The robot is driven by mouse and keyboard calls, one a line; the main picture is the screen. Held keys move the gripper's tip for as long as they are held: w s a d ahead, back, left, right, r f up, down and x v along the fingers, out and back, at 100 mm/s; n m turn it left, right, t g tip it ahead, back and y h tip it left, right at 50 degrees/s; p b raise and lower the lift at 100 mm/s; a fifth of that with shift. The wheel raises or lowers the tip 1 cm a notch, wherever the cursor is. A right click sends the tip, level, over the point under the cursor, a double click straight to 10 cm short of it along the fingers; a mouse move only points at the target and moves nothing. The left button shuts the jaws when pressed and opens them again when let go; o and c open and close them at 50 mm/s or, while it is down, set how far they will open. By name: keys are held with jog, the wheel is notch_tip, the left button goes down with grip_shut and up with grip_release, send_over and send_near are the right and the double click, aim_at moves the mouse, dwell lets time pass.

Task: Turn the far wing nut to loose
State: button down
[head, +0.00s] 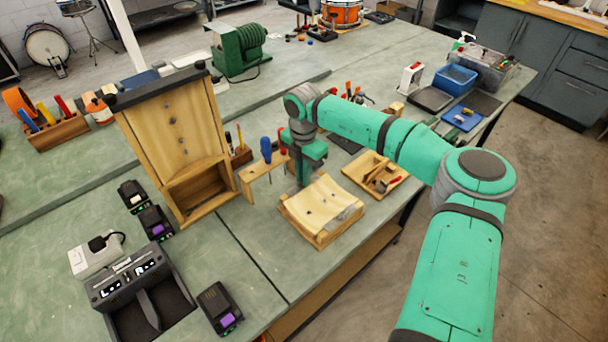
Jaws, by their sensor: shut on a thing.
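A pale wooden cradle (322,206) with a curved top and small dark marks stands near the bench's right edge. My gripper (302,182) points down at the cradle's far left edge. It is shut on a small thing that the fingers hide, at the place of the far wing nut. The nut's shape and angle cannot be made out. A grey rounded part (346,213) shows at the cradle's right side.
A tall wooden stand (172,135) is left of the cradle, with a wooden screwdriver rack (262,172) between them. A wooden tray (371,174) with small tools lies right of my gripper. Chargers and batteries (220,308) fill the near left. Bare bench lies left of the cradle.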

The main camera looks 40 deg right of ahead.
jog(key=n, duration=0.5)
jog(key=shift+w+a+r+n, duration=0.1)
jog(key=shift+w+n, duration=0.05)
jog(key=shift+n, duration=1.05)
jog(key=n, duration=0.2)
jog(key=shift+n, duration=0.3)
jog(key=n, duration=0.4)
jog(key=shift+n, duration=0.3)
jog(key=n, duration=0.4)
jog(key=shift+n, duration=0.3)
jog(key=n, duration=0.8)
jog(key=shift+n, duration=0.9)
jog(key=n, duration=0.3)
jog(key=shift+n, duration=0.4)
jog(key=n, duration=0.3)
jog(key=shift+s, duration=0.25)
jog(key=shift+n, duration=0.7)
jog(key=shift+w, duration=0.2)
